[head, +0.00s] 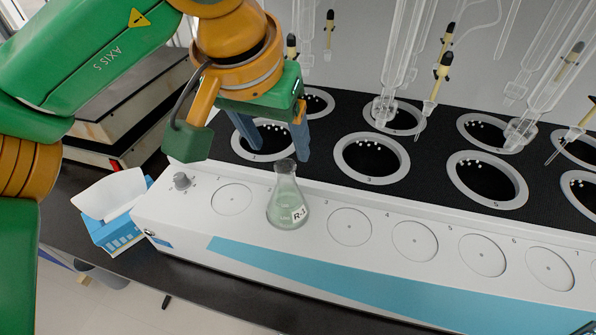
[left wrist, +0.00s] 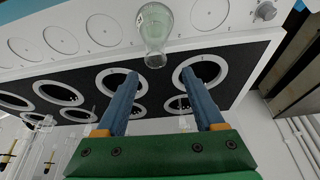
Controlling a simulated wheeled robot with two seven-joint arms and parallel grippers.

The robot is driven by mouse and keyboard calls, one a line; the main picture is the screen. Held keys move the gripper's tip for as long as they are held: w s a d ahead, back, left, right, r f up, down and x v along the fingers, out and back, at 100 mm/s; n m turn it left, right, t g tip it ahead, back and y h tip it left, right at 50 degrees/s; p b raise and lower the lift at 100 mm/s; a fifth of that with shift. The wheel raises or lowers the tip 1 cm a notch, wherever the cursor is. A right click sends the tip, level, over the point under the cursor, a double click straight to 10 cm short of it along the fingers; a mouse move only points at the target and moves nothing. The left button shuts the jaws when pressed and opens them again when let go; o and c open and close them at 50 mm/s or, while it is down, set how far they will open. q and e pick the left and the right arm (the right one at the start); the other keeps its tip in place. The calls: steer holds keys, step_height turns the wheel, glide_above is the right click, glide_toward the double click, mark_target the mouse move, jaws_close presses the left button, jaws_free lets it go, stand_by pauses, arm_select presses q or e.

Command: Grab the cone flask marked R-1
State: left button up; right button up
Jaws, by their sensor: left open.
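A cone flask (head: 287,203) with pale green liquid stands upright on the white front ledge of the distiller, near circle 2. Its label begins with "R-"; the digit is too small to read surely and looks more like a 3. It also shows at the top of the left wrist view (left wrist: 154,30), its neck pointing towards my fingers. My left gripper (head: 272,154) is open and empty, with blue fingers pointing down behind the flask, over the black heater top. In the left wrist view, the gap between the fingertips (left wrist: 159,73) lines up with the flask's neck, apart from it.
The distiller's black top (head: 330,178) has several ringed heating wells, with glass tubes and yellow-black clamps (head: 443,66) hanging above. The ledge circles (head: 350,227) to the right are empty. A knob (head: 181,181) and a blue-white tissue box (head: 113,215) are at left.

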mark_target(286, 169)
arm_select(q)
steer(key=f, duration=0.5)
steer(key=shift+w+d+f+p, duration=0.2)
steer(key=shift+d+f+p, duration=0.05)
steer(key=shift+d+p, duration=0.15)
steer(key=shift+w+f, duration=0.3)
steer(key=shift+w, duration=0.05)
steer(key=shift+s+r, duration=0.1)
steer(key=shift+s, duration=0.1)
steer(key=c, duration=0.8)
jaws_close()
